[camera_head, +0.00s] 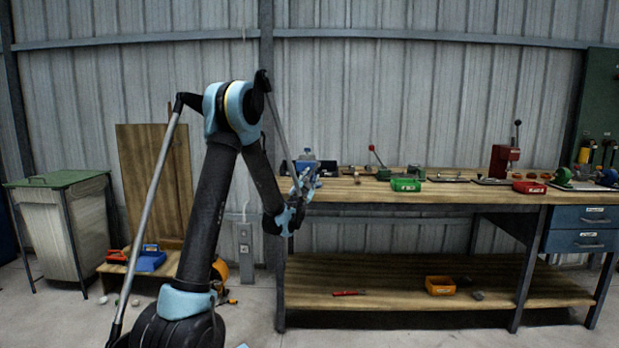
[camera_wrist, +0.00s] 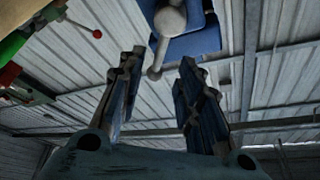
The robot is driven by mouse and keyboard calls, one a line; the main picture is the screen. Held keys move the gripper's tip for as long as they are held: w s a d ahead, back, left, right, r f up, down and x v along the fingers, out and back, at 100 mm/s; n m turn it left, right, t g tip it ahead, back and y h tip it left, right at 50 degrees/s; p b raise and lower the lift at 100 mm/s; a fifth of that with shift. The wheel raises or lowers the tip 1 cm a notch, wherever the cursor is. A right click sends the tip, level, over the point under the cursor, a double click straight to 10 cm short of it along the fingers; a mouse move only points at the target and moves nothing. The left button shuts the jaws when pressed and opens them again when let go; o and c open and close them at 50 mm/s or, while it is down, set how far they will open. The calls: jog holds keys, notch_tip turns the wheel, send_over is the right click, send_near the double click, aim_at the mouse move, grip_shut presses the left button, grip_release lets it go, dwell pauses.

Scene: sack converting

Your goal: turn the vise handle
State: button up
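The blue vise (camera_head: 308,160) sits at the left end of the workbench. It is small and partly covered by my gripper (camera_head: 303,183) in the head view. In the wrist view the blue vise body (camera_wrist: 192,44) is at the top centre. Its grey handle (camera_wrist: 160,55) hangs from a large rounded grey end, with its lower tip between my fingers in the picture. My gripper (camera_wrist: 160,62) is open, one finger on each side of the handle tip. I see no clear contact; the depth between them is hard to tell.
The workbench (camera_head: 440,193) carries a red-knobbed lever (camera_head: 372,149), a green bin (camera_head: 405,184) and a red press (camera_head: 503,160) to the right. The red knob (camera_wrist: 97,33) also shows in the wrist view. A grey socket box (camera_head: 244,250) stands left of the bench.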

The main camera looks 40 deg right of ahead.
jog(key=v, duration=0.8)
dwell(0.4)
